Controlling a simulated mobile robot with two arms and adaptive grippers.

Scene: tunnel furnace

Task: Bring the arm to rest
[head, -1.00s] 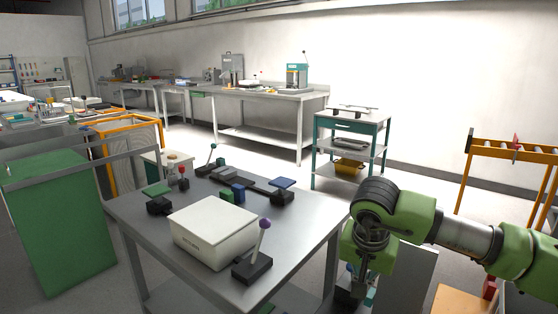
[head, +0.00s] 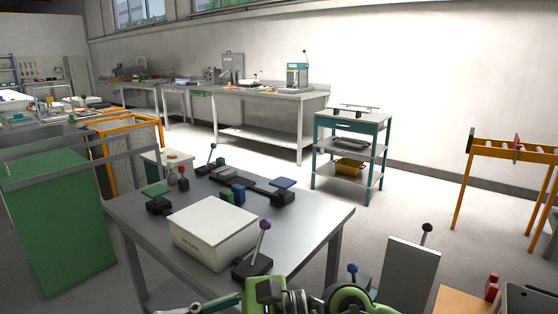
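My green and grey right arm (head: 345,300) shows at the bottom edge, low in front of the metal table (head: 310,235). Its dark wrist joins a slim grey and teal part of my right gripper (head: 208,304), which points left along the bottom edge. The picture edge cuts the gripper off, so its opening is hidden. I see nothing held in the part that shows. My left arm and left gripper are out of view.
On the table stand a white lidded box (head: 214,232), a purple-knobbed lever (head: 257,254) just above my wrist, and several small fixtures. A grey panel (head: 408,270) stands right of my arm. An orange roller rack (head: 510,150) is farther right.

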